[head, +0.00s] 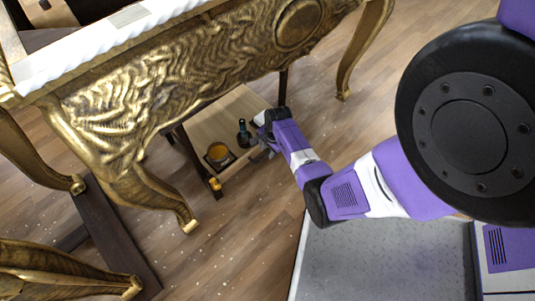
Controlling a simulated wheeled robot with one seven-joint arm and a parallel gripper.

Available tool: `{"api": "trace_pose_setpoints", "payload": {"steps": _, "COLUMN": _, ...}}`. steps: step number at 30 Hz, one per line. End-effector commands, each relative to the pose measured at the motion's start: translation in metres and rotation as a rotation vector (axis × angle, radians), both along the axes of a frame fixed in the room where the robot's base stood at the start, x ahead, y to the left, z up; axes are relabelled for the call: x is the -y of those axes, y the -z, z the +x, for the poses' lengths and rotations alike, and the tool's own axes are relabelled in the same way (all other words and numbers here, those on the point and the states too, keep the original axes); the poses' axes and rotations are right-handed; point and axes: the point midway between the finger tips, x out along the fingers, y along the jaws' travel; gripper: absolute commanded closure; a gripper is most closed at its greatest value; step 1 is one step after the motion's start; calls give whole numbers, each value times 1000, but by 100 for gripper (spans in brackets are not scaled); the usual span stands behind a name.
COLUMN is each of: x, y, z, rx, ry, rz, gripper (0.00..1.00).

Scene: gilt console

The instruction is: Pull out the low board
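The low board (207,124) is a light wooden surface under the gilt console (150,95), with dark edges and legs. A dark bottle (244,133) stands on it near its right edge. A dark round bowl or cup with orange-yellow contents (218,154) sits near its front corner. My arm reaches down to the board's right side. My gripper (266,148) is at that side, close to the bottle and the board's edge. Its fingers are small and partly hidden by my own arm, so I cannot tell whether they are open or touching the board.
A small yellow thing (215,184) is at the board's front corner. The console's curved gilt legs (150,195) stand left of the board and at the upper right (362,50). Dark wooden beams lie on the left floor. Wooden floor (235,235) in front is clear.

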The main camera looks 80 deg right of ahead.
Motion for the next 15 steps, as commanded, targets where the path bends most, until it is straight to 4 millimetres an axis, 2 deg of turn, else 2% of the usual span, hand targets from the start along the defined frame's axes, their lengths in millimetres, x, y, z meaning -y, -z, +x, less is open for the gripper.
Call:
{"api": "trace_pose_setpoints", "payload": {"steps": 1, "x": 1, "y": 8, "z": 1, "rx": 1, "ry": 0, "rz": -1, "gripper": 66}}
{"api": "trace_pose_setpoints", "payload": {"steps": 4, "x": 2, "y": 13, "z": 2, "rx": 1, "ry": 0, "rz": -2, "gripper": 66}}
{"api": "trace_pose_setpoints", "payload": {"steps": 14, "x": 2, "y": 14, "z": 3, "rx": 1, "ry": 0, "rz": -2, "gripper": 66}}
{"api": "trace_pose_setpoints", "payload": {"steps": 15, "x": 2, "y": 14, "z": 3, "rx": 1, "ry": 0, "rz": -2, "gripper": 74}}
